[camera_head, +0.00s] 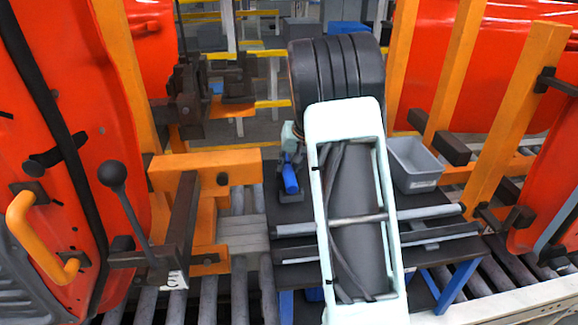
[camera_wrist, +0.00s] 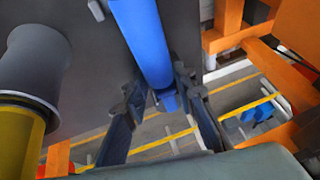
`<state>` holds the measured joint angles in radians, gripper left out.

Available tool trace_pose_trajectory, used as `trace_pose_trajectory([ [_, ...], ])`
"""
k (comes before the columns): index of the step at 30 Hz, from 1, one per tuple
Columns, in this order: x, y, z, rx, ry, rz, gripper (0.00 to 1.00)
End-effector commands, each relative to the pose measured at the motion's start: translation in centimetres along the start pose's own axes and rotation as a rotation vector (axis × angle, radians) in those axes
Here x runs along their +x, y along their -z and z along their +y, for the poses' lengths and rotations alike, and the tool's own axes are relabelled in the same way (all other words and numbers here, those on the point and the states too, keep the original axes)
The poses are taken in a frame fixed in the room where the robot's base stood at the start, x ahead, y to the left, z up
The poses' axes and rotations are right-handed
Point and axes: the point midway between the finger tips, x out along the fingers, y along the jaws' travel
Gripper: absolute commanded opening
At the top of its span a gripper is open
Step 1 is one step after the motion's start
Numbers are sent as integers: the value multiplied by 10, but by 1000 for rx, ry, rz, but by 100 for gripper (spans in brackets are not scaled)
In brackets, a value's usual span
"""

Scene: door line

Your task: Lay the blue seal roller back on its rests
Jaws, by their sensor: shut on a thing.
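The blue seal roller (camera_wrist: 143,38) runs down from the top of the wrist view, its lower end between the fingers of my gripper (camera_wrist: 160,88). My gripper is shut on it near that end. In the head view, a short piece of the blue roller (camera_head: 291,178) shows left of my arm, with part of my gripper (camera_head: 287,160) around it. My arm hides the rest of the roller there. I cannot make out the rests clearly, nor whether the roller touches anything below.
A dark table (camera_head: 258,200) stands under my gripper. A grey bin (camera_head: 416,165) sits to the right of my arm. A grey and yellow cylinder (camera_wrist: 28,75) is close at left in the wrist view. Orange frames (camera_head: 205,170) and red doors (camera_head: 75,150) flank the rollers.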

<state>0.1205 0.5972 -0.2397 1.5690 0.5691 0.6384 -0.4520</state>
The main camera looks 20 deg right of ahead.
Motion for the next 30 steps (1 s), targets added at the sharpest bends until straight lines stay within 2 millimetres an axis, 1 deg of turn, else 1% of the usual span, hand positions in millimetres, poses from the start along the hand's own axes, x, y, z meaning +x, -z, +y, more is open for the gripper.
trace_pose_trajectory([
  [1, -1, 1, 0, 0, 0, 2, 0],
  [2, -1, 1, 0, 0, 0, 2, 27],
  [7, -1, 1, 0, 0, 0, 2, 45],
  [15, 0, 0, 0, 0, 0, 0, 45],
  [19, -9, 1, 0, 0, 0, 3, 45],
  [23, -29, 1, 0, 2, 1, 4, 45],
  [30, -80, 1, 0, 1, 1, 5, 45],
])
